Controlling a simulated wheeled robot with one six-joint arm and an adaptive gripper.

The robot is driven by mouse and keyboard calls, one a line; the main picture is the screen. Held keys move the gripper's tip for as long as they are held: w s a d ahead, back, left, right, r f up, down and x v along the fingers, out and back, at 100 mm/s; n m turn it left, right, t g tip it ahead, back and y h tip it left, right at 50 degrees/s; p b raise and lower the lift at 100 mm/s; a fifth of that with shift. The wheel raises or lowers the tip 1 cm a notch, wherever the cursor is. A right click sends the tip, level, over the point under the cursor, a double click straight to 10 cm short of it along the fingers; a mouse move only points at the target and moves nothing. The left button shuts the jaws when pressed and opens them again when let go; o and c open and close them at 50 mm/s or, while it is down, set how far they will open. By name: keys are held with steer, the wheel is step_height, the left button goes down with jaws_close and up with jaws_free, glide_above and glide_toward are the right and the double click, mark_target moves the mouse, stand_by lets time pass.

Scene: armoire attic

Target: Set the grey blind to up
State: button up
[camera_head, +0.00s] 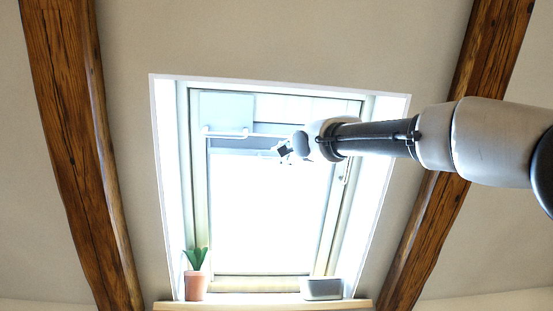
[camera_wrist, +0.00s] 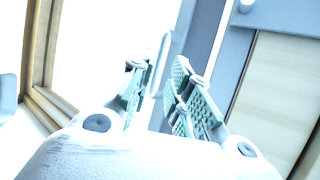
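The grey blind (camera_head: 232,144) shows as a narrow blue-grey band across the upper part of the bright skylight; the pane below it is uncovered. It also appears as a blue-grey strip in the wrist view (camera_wrist: 203,32). A pale loop-like handle (camera_wrist: 166,48) stands at this strip. My gripper (camera_head: 284,151) is at the band's right part in the head view, and my arm hides what lies behind it. In the wrist view my gripper (camera_wrist: 160,92) has its two green-padded fingers apart, with the loop's lower end between or just beyond them. I cannot tell whether they touch it.
A white bar (camera_head: 226,132) runs across the window top, below a pale panel (camera_head: 226,107). A potted plant (camera_head: 195,284) and a grey box (camera_head: 321,288) stand on the sill (camera_head: 255,304). Wooden beams (camera_head: 75,130) flank the window. The space before the lower pane is clear.

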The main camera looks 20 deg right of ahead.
steer(key=v, duration=0.7)
steer(key=shift+s, duration=0.35)
steer(key=shift+o, duration=0.5)
steer(key=shift+f, duration=0.1)
